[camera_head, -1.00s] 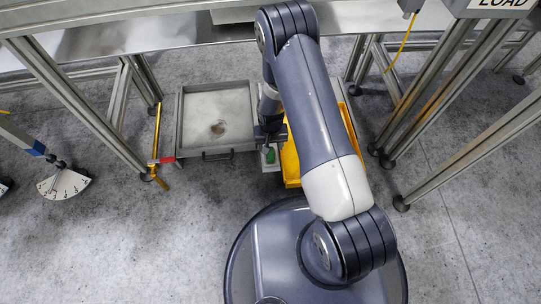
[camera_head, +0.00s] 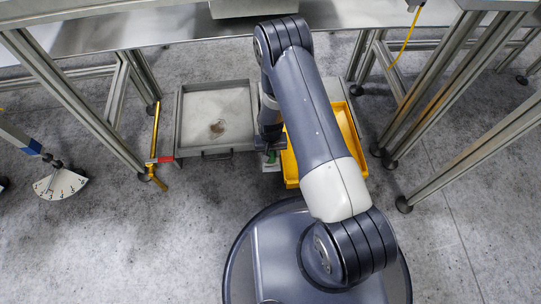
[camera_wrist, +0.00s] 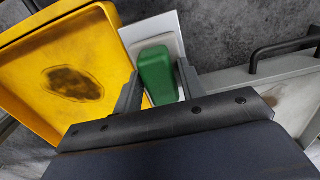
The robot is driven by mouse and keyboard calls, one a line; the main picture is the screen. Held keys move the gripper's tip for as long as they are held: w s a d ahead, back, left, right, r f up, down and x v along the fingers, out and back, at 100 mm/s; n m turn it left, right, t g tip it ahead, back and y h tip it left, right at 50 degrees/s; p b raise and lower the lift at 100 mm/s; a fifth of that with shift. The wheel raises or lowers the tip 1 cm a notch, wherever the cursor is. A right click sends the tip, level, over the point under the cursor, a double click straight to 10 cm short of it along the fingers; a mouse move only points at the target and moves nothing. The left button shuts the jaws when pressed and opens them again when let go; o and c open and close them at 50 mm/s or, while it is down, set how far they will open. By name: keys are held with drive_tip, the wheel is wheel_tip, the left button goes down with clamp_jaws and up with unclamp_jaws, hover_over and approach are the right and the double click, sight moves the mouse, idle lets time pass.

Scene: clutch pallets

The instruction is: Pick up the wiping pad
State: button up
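The wiping pad is a white plate with a green block-shaped handle. In the wrist view its green handle (camera_wrist: 157,75) stands between my two fingers, and the white plate shows beyond it. In the head view the pad (camera_head: 271,167) lies on the floor between the grey tray and the yellow tray, partly hidden by my gripper. My gripper (camera_wrist: 160,88) points down over the pad with its fingers on either side of the handle. It appears open, with a thin gap beside the handle at the left finger.
A grey tray (camera_head: 181,125) with a brown stain inside lies left of the pad, its black handle (camera_wrist: 285,47) toward me. A yellow tray (camera_head: 347,125) with a dark stain lies close on the right. Table legs (camera_head: 440,85) stand on both sides. Open floor lies in front.

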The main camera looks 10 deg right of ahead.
drive_tip(key=c, duration=0.7)
wheel_tip(320, 180, up, 10)
drive_tip(key=p, duration=0.3)
